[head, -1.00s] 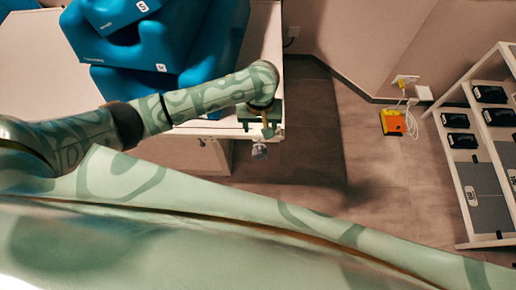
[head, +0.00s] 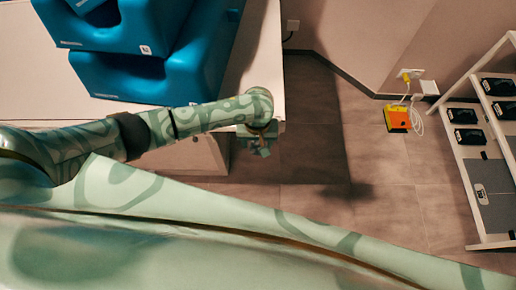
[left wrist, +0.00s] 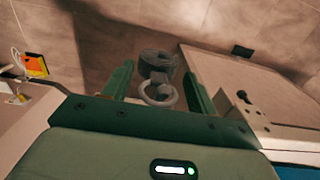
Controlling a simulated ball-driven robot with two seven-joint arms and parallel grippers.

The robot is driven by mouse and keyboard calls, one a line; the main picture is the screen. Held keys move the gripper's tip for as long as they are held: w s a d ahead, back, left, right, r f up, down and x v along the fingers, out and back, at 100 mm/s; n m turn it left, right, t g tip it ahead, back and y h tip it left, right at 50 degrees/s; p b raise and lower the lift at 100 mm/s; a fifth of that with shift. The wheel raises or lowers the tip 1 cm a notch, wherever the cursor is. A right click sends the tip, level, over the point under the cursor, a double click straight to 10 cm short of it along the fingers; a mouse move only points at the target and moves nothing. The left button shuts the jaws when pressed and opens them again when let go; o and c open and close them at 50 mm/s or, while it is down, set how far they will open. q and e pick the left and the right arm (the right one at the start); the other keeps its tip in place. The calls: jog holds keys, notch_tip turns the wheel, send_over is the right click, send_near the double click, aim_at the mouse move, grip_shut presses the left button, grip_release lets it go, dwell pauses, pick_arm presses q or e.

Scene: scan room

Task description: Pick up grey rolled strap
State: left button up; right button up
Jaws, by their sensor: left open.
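The grey rolled strap (left wrist: 157,62) shows in the left wrist view as a dark grey roll with a lighter grey ring at its near end. My left gripper (left wrist: 158,76) is open, with one green finger on each side of the strap. I cannot tell whether either finger touches it. In the head view my left gripper (head: 260,142) points down just past the front right corner of the white table. There the strap cannot be made out clearly from the gripper. What bears the strap is not clear. My right gripper is not in view.
Blue moulded blocks (head: 150,60) stand on the white table (head: 262,62), left of my left gripper. An orange box (head: 397,118) with a cable is by the wall. A white rack (head: 462,190) with black cases stands at the right. The floor (head: 315,150) between is clear.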

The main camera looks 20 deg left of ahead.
pick_arm(q)
jog(key=c, duration=1)
jog(key=shift+o, duration=0.2)
